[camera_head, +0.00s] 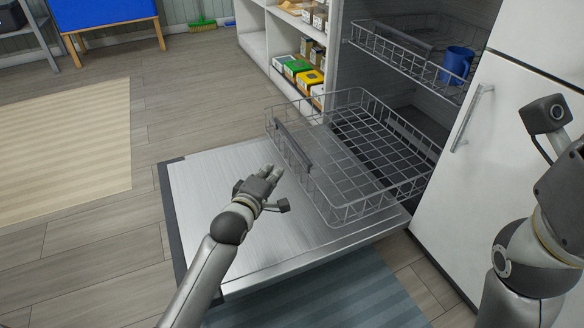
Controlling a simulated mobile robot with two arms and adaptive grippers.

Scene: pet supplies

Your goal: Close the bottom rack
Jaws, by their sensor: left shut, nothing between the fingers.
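The bottom rack (349,211) is a grey wire basket, pulled out of the dishwasher over its lowered door (215,190). It looks empty, with a dark handle (293,144) on its front side. My left gripper (272,173) is shut and empty, above the open door and just in front of the rack's front side; I cannot tell whether it touches the wire. My right arm (530,255) stands at the right edge, and its fingers are not clearly visible.
The upper rack (400,52) holds a blue mug (456,65). A white cabinet door (500,150) with a metal handle (472,118) stands to the right. White shelves (268,45) with several boxes stand behind. A striped rug (65,145) lies on open floor at left.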

